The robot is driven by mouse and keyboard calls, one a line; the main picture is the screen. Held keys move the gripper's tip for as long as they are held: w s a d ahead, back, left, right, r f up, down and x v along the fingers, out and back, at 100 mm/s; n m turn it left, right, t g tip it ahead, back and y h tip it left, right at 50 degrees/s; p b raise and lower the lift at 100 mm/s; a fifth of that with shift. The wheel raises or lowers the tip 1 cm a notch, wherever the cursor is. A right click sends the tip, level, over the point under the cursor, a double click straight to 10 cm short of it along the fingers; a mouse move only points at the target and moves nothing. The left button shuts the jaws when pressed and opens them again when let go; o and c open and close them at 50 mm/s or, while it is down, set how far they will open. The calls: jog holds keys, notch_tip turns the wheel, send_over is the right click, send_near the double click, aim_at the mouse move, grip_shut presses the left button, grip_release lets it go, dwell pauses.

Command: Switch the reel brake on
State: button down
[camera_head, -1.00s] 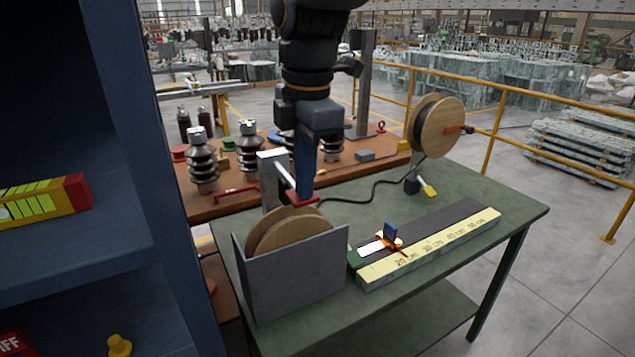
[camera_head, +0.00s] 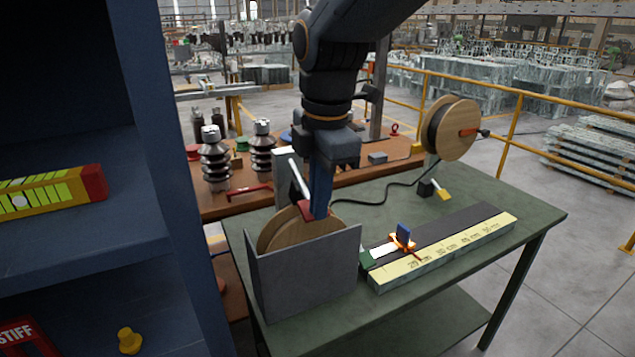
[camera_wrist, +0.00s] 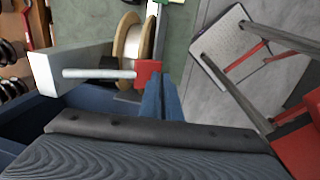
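A silver lever (camera_head: 298,178) with a red end (camera_head: 306,209) hangs from a grey post (camera_head: 284,160) above the near wooden reel (camera_head: 294,232). It looks like the reel brake lever. My gripper (camera_head: 320,210) points down right beside the red end, on its right in the head view. In the wrist view, the rod (camera_wrist: 98,74) runs across to the red end (camera_wrist: 147,72), just left of my blue fingertips (camera_wrist: 162,92). The fingers look closed together with nothing between them. I cannot tell whether they touch the red end. The reel (camera_wrist: 131,42) lies beyond.
A grey guard (camera_head: 310,275) stands around the near reel's front. A measuring bench (camera_head: 450,248) with an orange-and-blue slider (camera_head: 402,238) lies to the right on the green table (camera_head: 480,190). A second reel (camera_head: 450,128) stands at the back. A blue shelf (camera_head: 185,200) is at left.

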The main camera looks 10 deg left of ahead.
jog(key=s+d+r, duration=0.1)
jog(key=s+r, duration=0.1)
jog(key=r, duration=0.4)
jog(key=s+d+r, duration=0.2)
jog(key=r, duration=0.4)
jog(key=shift+s+d+r, duration=0.25)
jog(key=shift+s, duration=0.05)
jog(key=d+f+m, duration=1.2)
jog(key=f, duration=0.3)
jog(key=d+f+m+b, duration=0.1)
jog(key=d+f+m, duration=1.2)
jog(key=f, duration=0.1)
jog(key=shift+f+h, duration=0.35)
jog(key=shift+h, duration=0.05)
jog(key=shift+s, duration=0.1)
